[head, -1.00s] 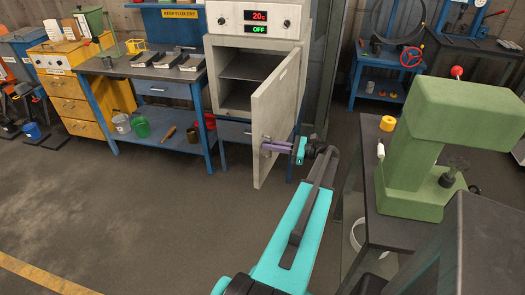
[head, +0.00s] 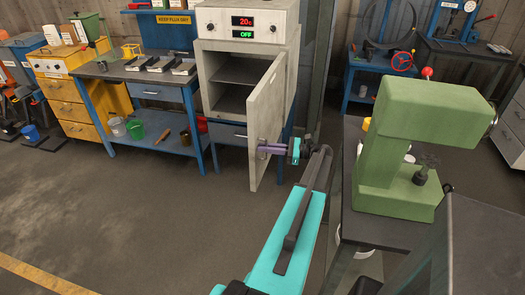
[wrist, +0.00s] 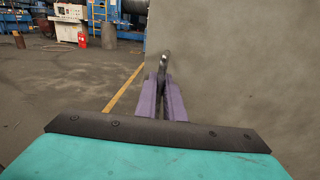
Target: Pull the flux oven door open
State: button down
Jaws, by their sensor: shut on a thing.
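The flux oven (head: 245,60) is a pale grey box with a red and green display, on a blue stand. Its door (head: 266,120) stands wide open, swung out toward me, and the dark shelf inside (head: 236,98) shows. My gripper (head: 264,149) has purple fingers and is at the lower part of the door's outer face. In the wrist view my gripper's fingers (wrist: 163,98) are shut on the metal door handle (wrist: 164,64). The door's face (wrist: 230,70) fills the right of that view. The handle is mostly hidden by the fingers.
A blue workbench (head: 150,88) with trays stands left of the oven. A green machine (head: 410,140) on a dark table is close on the right, beside my arm. The floor (head: 130,215) at left front is clear.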

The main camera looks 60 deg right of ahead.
jog(key=shift+w, duration=0.15)
jog(key=c, duration=2.2)
grip_release()
jog(key=shift+w, duration=0.1)
jog(key=shift+o, duration=0.2)
jog(key=shift+w+a, duration=0.1)
jog(key=shift+r, duration=0.15)
